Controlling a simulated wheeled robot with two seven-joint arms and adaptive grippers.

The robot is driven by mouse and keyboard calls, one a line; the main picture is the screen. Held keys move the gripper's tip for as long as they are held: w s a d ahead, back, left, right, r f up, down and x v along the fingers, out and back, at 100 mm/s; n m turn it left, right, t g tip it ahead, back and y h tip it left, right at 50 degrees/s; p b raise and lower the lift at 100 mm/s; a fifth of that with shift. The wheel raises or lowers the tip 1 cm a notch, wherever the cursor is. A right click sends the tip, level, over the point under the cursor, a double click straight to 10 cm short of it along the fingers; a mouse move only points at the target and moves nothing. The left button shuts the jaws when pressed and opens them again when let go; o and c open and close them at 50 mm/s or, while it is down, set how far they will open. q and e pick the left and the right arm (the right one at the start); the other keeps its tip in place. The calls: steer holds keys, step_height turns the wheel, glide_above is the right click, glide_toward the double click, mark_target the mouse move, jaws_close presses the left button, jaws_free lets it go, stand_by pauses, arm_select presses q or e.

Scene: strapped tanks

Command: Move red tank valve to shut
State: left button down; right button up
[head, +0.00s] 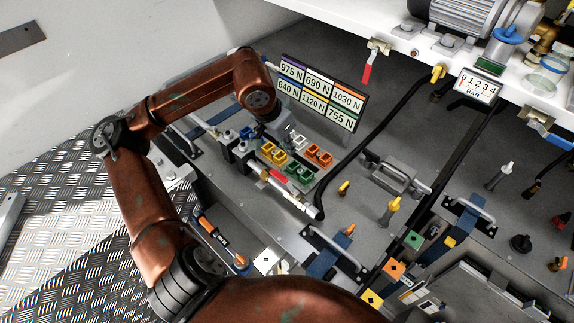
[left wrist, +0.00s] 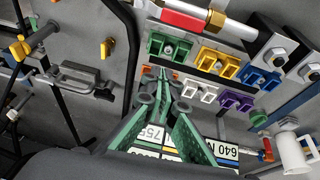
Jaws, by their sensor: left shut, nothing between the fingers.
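A red lever (head: 367,72) hangs from a silver valve (head: 377,47) under the front of the white shelf at the top of the head view. A red knob (head: 562,221) is at the far right edge. I cannot tell which of these, if either, is the red tank valve. My left gripper (left wrist: 163,76) is shut and empty in the left wrist view, in front of the coloured clips and force display. In the head view its fingers are mostly hidden by my wrist, beside the display, apart from the red lever. My right gripper is not in view.
A force display (head: 319,93) stands beside the coloured clips (head: 299,168). A red-banded pipe (head: 290,192) lies in front. Black hoses (head: 352,150) and a grey handle (head: 397,173) cross the panel. A pressure gauge (head: 479,87) is at the right.

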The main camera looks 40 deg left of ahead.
mark_target(284, 181)
arm_select(q)
step_height(284, 181, down, 9)
steer(key=s+a+p, duration=0.1)
steer(key=p, duration=0.4)
steer(key=shift+a, duration=0.3)
steer(key=shift+s, duration=0.1)
steer(key=shift+y, duration=0.3)
